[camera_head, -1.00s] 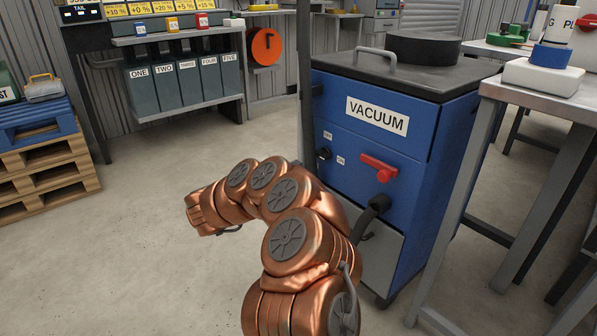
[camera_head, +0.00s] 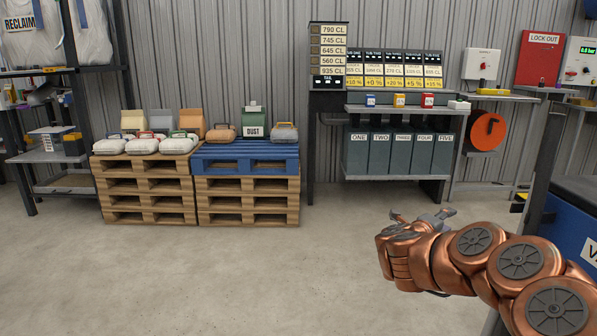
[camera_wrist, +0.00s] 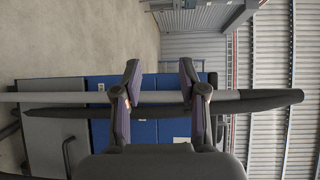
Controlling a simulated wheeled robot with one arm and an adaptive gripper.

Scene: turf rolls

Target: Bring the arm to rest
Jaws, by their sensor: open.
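My copper arm reaches in from the lower right of the head view, bent low over open floor. My gripper (camera_head: 430,218) is at its far end, left of the blue vacuum cabinet (camera_head: 565,228), which is cut off by the right edge. In the wrist view my gripper (camera_wrist: 160,72) has its two dark fingers apart, with nothing seen held between them. A light grey pole (camera_wrist: 50,98) and a dark bar (camera_wrist: 255,102) cross that view behind the fingers, with blue cabinet panels (camera_wrist: 145,132) beyond. I cannot tell the distance to them.
Wooden pallets (camera_head: 150,200) and a blue pallet (camera_head: 245,158) with bags and boxes stand at the back left. A shelf (camera_head: 400,110) holding numbered grey bins (camera_head: 385,152) stands at the back wall. The concrete floor (camera_head: 230,275) in front is clear.

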